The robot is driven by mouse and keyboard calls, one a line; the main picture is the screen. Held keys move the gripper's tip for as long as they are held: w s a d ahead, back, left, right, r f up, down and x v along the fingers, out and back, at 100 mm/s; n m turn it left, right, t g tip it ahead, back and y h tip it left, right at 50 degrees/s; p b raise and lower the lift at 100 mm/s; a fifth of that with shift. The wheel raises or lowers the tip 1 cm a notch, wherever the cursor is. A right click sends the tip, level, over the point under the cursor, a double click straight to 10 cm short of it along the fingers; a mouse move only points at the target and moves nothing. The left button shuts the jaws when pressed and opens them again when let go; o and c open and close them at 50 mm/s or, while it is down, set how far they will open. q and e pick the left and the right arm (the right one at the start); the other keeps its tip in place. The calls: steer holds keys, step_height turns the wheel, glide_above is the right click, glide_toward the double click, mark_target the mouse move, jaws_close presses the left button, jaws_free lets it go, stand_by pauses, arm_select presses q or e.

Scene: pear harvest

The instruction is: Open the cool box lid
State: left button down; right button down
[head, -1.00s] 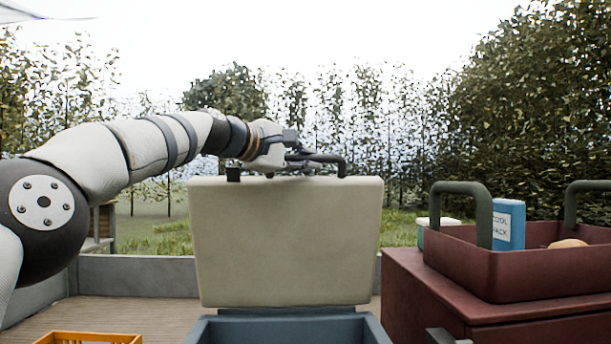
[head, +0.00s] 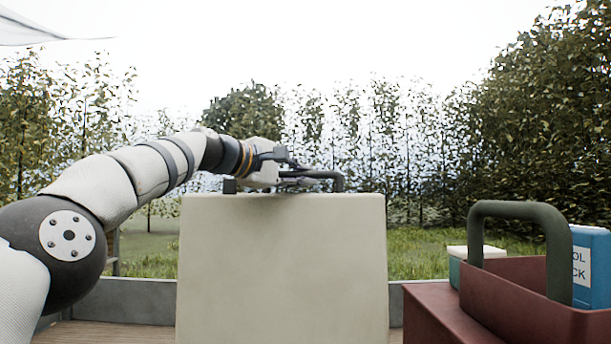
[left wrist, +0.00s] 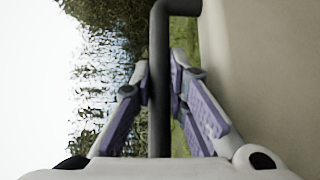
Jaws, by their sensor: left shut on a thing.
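The cool box lid (head: 284,270) is a large cream panel standing upright in the middle of the head view. Its dark bar handle (head: 336,178) runs along the top edge. My left gripper (head: 300,178) is at this handle, above the lid's top edge. In the left wrist view the fingers (left wrist: 160,95) are shut on the dark handle bar (left wrist: 160,60), one on each side. The lid's pale face (left wrist: 270,80) shows at the right of that view. The box body is out of the head view. My right gripper is not in view.
At the right, a dark red tray (head: 520,300) with a green arched handle (head: 518,208) stands on a red chest (head: 430,312). A blue cool pack (head: 590,262) and a small white-lidded container (head: 477,253) are there. A low grey wall (head: 130,298) runs behind the lid.

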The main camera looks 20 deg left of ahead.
arm_select(q)
steer(key=c, duration=1.6)
jaws_free()
steer(key=shift+o, duration=0.2)
steer(key=f+v, duration=0.1)
steer(key=v, duration=0.6)
steer(key=shift+s+r, duration=0.2)
steer(key=shift+r, duration=0.3)
steer(key=shift+a, duration=0.15)
